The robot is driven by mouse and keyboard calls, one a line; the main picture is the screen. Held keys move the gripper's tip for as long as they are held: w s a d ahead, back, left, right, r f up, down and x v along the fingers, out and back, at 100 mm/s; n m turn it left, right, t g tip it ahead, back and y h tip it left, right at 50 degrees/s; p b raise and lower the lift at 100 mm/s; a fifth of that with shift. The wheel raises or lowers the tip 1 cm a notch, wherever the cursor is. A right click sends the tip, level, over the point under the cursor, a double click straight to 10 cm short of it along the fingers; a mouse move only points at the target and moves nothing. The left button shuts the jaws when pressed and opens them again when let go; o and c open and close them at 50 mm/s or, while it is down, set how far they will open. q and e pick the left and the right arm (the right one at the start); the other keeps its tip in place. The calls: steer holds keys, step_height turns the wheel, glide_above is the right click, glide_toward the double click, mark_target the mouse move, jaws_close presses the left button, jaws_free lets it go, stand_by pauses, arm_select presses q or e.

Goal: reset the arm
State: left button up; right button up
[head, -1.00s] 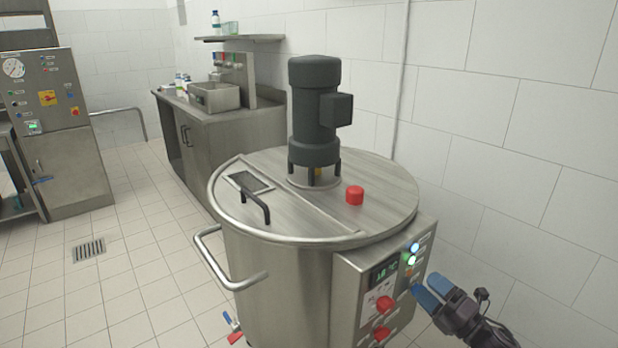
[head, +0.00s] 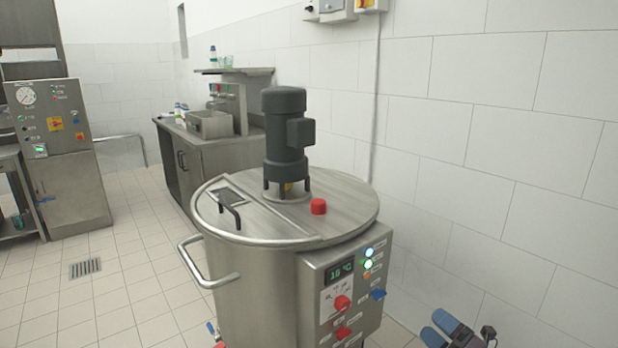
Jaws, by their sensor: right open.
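My right gripper (head: 442,330) is low at the right in the head view, cut off by the bottom edge. Its blue-tipped fingers are apart and nothing shows between them. It is to the right of the steel vat (head: 250,285) and clear of its control panel (head: 350,268). The panel has a lit display (head: 341,271), red knobs (head: 342,303), a blue knob (head: 378,294) and lit buttons (head: 368,264). My left gripper is not in view.
A dark motor (head: 285,130) stands on the vat lid, beside a red cap (head: 318,206). A handrail (head: 200,262) sticks out at the vat's left. A steel counter (head: 205,160) and a control cabinet (head: 62,150) stand behind. The tiled floor at left is open.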

steer(key=s+a+f+m+g+h+b, duration=0.1)
steer(key=s+f+m+h+b, duration=0.7)
steer(key=s+f+m, duration=1.2)
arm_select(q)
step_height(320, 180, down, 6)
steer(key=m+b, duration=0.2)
arm_select(e)
steer(key=s+m+g+h, duration=0.5)
steer(key=s, duration=1.1)
arm_select(q)
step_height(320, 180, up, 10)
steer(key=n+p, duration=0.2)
steer(key=p, duration=1.3)
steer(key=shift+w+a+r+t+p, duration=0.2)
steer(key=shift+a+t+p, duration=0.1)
steer(key=shift+p, duration=0.05)
arm_select(e)
step_height(320, 180, up, 11)
steer(key=m, duration=0.1)
steer(key=shift+d+t, duration=0.3)
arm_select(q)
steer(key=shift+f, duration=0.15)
arm_select(e)
steer(key=shift+f, duration=0.25)
